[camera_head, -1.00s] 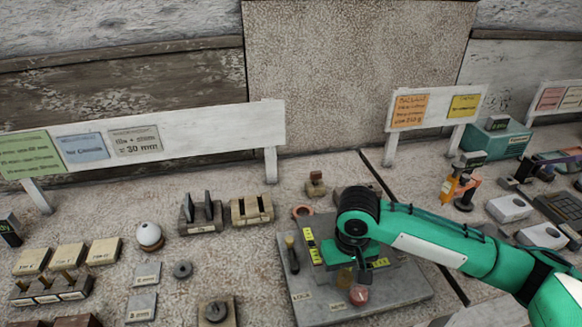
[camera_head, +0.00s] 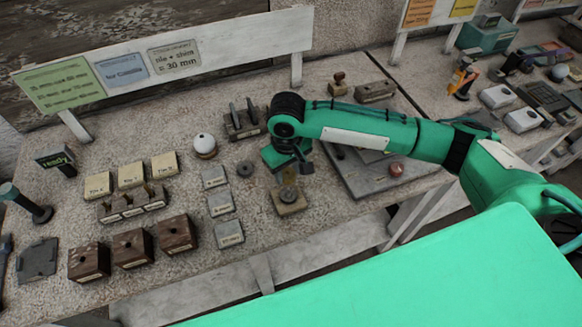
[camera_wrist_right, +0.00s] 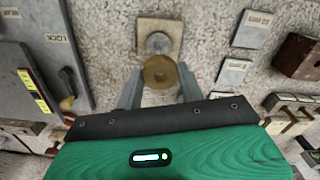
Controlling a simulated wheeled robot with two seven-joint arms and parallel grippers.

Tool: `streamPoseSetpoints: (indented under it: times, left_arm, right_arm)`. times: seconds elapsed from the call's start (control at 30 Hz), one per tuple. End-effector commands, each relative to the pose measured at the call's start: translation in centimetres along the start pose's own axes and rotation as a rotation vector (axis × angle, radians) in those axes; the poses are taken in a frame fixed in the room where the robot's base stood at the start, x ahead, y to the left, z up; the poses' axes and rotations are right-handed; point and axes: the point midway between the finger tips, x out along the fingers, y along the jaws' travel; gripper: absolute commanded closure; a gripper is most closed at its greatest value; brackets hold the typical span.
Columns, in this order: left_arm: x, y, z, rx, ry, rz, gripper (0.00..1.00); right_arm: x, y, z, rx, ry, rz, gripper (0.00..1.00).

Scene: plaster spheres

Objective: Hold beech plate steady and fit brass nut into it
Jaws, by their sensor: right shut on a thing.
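The beech plate (camera_head: 294,209) is a small pale square block on the table, with a round grey piece at its middle. It also shows in the wrist view (camera_wrist_right: 146,25), just beyond my fingertips. My right gripper (camera_head: 287,177) is shut on the round brass nut (camera_wrist_right: 160,72), which sits between the fingertips (camera_wrist_right: 160,80) in the wrist view. The nut appears above the plate and overlaps its near edge in that view; whether they touch is unclear. My left gripper is not in view, and nothing of mine holds the plate.
Dark wooden blocks (camera_head: 132,248) stand at the front left. The table's front edge is close.

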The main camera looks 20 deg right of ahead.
Motion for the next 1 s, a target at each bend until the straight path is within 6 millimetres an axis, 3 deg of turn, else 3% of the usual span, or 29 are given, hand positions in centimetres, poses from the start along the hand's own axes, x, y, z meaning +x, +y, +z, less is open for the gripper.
streamPoseSetpoints:
  times: [0.23, 0.67, 1.0]
  left_arm:
    - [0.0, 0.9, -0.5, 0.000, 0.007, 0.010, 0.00]
    - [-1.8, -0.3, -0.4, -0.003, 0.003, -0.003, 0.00]
    - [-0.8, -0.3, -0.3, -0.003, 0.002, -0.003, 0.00]
  right_arm:
    - [0.0, 0.0, 0.0, 0.000, 0.001, 0.000, 0.89]
    - [-0.3, 0.0, 0.0, 0.001, -0.001, 0.001, 0.89]
    - [3.5, -0.1, 0.0, 0.001, -0.002, -0.001, 0.89]
